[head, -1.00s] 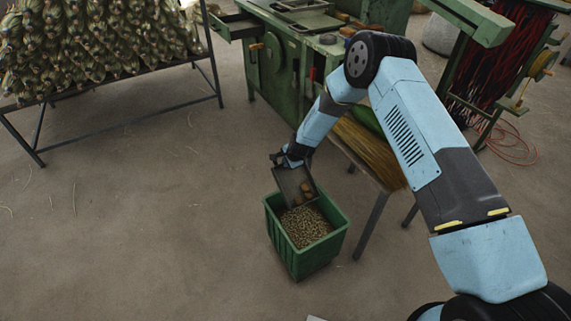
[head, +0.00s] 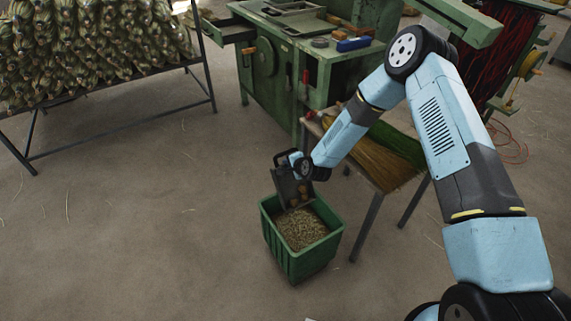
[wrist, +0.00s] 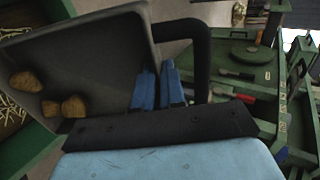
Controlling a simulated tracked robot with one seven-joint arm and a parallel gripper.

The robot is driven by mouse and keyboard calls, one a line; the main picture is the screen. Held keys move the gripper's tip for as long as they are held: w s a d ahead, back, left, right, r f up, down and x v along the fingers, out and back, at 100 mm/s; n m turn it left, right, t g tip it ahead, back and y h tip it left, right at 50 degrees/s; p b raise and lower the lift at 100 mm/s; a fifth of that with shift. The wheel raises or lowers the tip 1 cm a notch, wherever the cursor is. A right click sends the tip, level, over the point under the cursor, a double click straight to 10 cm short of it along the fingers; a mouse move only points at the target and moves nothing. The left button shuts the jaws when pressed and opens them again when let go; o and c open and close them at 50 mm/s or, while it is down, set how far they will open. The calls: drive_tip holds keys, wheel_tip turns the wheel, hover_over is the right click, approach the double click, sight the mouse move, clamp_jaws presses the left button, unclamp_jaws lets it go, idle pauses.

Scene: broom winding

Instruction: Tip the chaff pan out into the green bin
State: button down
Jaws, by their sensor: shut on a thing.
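The chaff pan (head: 283,186) is a dark grey pan with a loop handle, steeply tilted over the green bin (head: 293,262), its lower edge inside the bin's mouth. In the wrist view the pan (wrist: 85,60) fills the left half, with three brown lumps (wrist: 74,106) in it. Lumps also show in the head view (head: 303,190). The bin (wrist: 40,150) shows at the left of the wrist view and holds pale chaff (head: 302,230). My gripper (wrist: 158,88) is shut on the chaff pan at its handle side. Its exact grip is partly hidden.
A bench (head: 392,172) with straw-coloured and green bundles stands right of the bin, close beside my arm. A green machine (head: 285,65) stands behind. A rack of bundled stalks (head: 90,50) is at the left. The floor left of the bin is clear.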

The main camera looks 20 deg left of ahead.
drive_tip(key=s+d+f+t+y, duration=0.2)
drive_tip(key=s+d+t+y, duration=0.7)
drive_tip(key=s+d, duration=0.6)
drive_tip(key=shift+s+d+t+y, duration=0.3)
drive_tip(key=shift+s+d+y, duration=0.1)
drive_tip(key=shift+d+y, duration=1.1)
idle(0.5)
drive_tip(key=shift+d+h, duration=0.2)
drive_tip(key=shift+h, duration=0.1)
idle(1.0)
